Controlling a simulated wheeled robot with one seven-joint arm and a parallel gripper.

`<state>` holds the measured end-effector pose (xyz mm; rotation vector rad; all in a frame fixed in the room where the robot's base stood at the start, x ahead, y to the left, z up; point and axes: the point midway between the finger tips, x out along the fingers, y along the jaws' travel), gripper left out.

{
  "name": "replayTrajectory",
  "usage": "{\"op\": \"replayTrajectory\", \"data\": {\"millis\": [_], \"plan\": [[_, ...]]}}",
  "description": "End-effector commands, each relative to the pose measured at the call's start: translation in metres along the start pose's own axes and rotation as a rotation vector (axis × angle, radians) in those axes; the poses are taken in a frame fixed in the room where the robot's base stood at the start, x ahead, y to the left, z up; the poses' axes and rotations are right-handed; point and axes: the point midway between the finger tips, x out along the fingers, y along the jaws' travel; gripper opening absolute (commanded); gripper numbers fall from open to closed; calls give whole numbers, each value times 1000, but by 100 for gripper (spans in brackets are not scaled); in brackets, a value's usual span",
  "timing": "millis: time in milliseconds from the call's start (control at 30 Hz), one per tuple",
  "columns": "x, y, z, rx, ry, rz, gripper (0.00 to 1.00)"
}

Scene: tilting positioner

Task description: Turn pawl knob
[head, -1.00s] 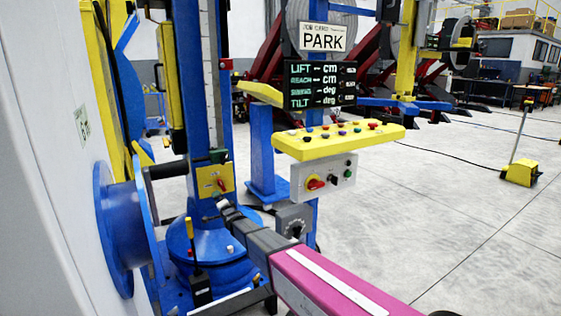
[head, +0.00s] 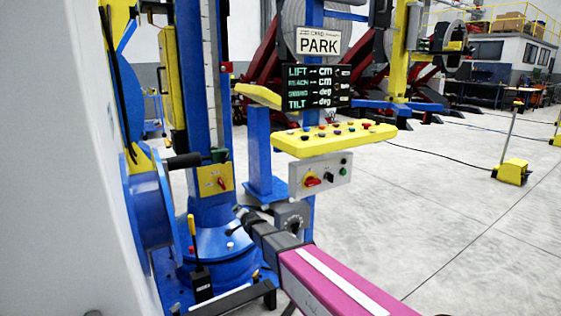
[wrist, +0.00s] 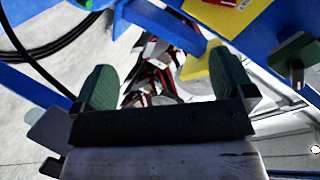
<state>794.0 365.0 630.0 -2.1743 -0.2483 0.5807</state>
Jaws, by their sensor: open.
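A yellow plate with a red knob (head: 221,182) is on the blue column in the head view. A dark green block (head: 218,155) sits just above it. I cannot tell for sure which part is the pawl knob. In the wrist view a dark green knob-like part (wrist: 293,52) on a metal stem is at the right, beside a yellow plate (wrist: 240,18). My gripper (wrist: 160,80) is open, with green pads apart and nothing between them. In the head view its end (head: 240,212) is small, just below and right of the yellow plate.
A yellow button console (head: 335,140) and a grey switch box (head: 320,175) stand right of the column. A blue drum (head: 148,210) and black handle (head: 184,160) are at the left. An upright lever (head: 193,240) stands in front. Open floor lies right.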

Motion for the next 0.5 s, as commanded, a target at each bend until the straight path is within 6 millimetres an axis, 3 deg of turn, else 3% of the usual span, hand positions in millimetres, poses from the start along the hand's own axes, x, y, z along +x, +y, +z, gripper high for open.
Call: {"op": "replayTrajectory", "data": {"millis": [167,267,500], "plan": [[-54,70,-33,-131,-63,214,100],[-97,116,-49,-218,-142,359,100],[-220,211,-72,-391,-434,646,100]]}}
